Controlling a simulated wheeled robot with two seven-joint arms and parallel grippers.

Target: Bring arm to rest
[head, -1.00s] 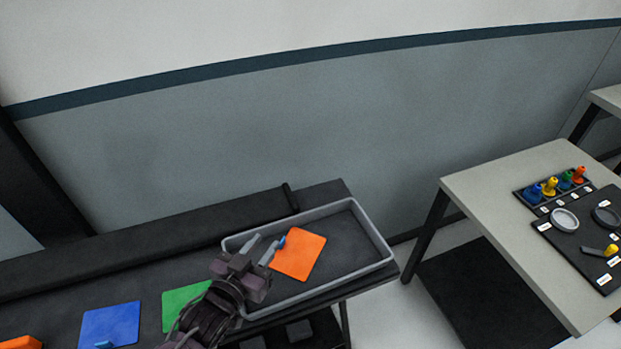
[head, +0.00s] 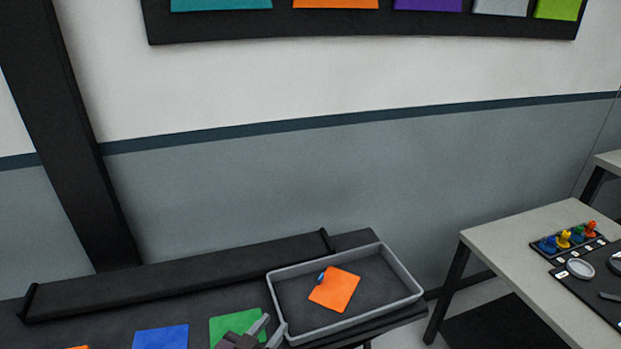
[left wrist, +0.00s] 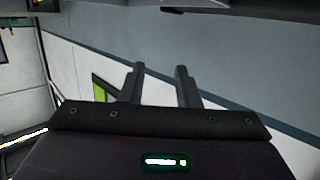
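My left gripper (head: 264,331) is at the bottom of the head view, beside the near left corner of the grey tray and over the edge of the green square. Its two fingers are apart with nothing between them. The left wrist view also shows the open, empty fingers (left wrist: 160,84) against the wall. An orange square (head: 335,290) with a small blue piece (head: 321,278) at its upper left lies in the grey tray (head: 414,287), clear of the gripper. My right gripper is in neither view.
A green square (head: 227,326) and a blue square (head: 161,337) lie on the dark bench left of the tray. A long dark bar (head: 180,271) runs along the back. A light table (head: 500,250) with coloured pegs (head: 564,239) stands at right, across a gap.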

